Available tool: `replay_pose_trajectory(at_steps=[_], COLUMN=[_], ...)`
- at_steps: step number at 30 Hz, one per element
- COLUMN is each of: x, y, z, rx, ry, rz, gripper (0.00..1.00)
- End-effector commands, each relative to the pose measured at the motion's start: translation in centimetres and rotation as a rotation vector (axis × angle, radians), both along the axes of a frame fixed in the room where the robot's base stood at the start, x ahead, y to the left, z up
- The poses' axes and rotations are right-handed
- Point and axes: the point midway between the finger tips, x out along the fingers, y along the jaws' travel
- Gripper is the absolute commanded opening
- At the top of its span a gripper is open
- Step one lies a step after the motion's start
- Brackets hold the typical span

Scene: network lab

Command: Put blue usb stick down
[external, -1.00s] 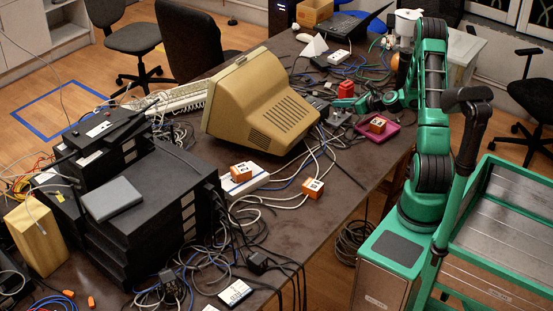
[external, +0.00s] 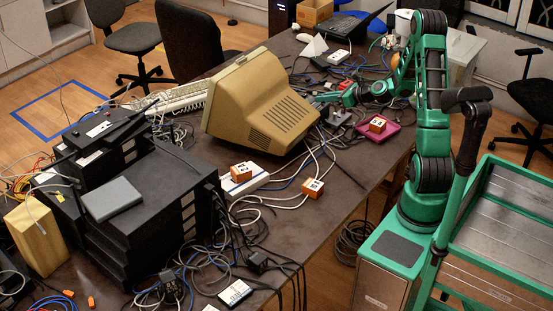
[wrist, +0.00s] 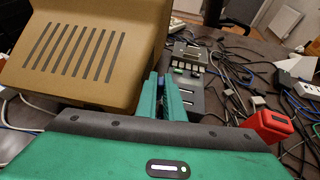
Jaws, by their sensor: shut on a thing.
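My gripper (wrist: 162,82) shows in the wrist view with its two green fingers close together, beside the beige monitor (wrist: 95,50). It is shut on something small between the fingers. In the external view my gripper (external: 326,98) is low over the dark table (external: 295,228), just right of the monitor (external: 262,100).
A grey device with ports (wrist: 190,60) lies just beyond the fingers. A red object (wrist: 268,125) stands to their right. Cables crowd the table there. The table's front right part is fairly clear.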

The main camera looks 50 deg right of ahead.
Motion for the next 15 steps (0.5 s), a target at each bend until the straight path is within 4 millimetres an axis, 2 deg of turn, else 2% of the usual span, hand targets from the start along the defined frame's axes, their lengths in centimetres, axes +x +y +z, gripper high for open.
replay_pose_trajectory(at_steps=[1,6,15], x=[0.7,2.2,2.9], y=[-1.0,-2.9,-5.2], z=[-0.1,-0.3,-0.8], rx=[0.0,-0.004,-0.013], ry=[-0.001,-0.003,-0.003], rz=[0.031,0.154,0.242], gripper=[0.0,0.0,0.0])
